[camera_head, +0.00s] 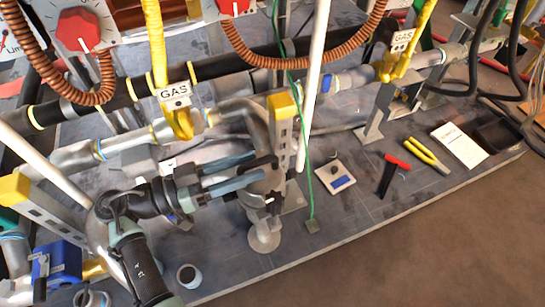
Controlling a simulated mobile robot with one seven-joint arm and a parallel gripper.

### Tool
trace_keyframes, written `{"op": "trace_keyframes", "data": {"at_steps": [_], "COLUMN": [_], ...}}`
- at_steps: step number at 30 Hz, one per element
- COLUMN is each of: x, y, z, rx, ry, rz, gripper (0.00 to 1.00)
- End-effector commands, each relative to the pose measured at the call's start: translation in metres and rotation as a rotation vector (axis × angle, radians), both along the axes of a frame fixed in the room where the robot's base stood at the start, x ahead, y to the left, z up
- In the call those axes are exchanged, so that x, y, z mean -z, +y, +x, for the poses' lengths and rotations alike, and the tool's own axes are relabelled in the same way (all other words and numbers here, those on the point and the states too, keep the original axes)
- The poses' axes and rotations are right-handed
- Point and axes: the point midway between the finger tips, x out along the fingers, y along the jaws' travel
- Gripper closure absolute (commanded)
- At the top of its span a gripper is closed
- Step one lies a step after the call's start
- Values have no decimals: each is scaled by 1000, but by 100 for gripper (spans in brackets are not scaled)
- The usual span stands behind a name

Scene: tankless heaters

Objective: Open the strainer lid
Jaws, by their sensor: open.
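A grey metal strainer body (265,205) stands upright on the dark platform, left of the frame's centre, on a round foot. I cannot clearly make out its lid; my gripper covers part of that area. My gripper (258,164) reaches in from the left, with two long blue-grey fingers pointing right. The fingers are apart. Their tips are at the upper part of the strainer body in the picture; I cannot tell whether they touch it. No held object shows between them.
A pale pipe (313,80) and a green wire (300,130) pass close right of the strainer. A yellow-capped grey post (283,120) stands beside it. A yellow GAS-tagged hose (157,50) hangs above. Red (391,172) and yellow (427,155) tools lie on the right.

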Motion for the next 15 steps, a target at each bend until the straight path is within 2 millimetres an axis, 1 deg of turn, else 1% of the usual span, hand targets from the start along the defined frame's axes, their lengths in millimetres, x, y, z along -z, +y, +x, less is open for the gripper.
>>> {"op": "trace_keyframes", "data": {"at_steps": [1,6,10,15], "x": [4,3,2,0], "y": [-11,-36,-48,-53], "z": [2,11,15,17], "rx": [4,2,2,-1], "ry": [-2,0,0,0], "rz": [1,1,1,0], "gripper": [52,52,52,52]}}
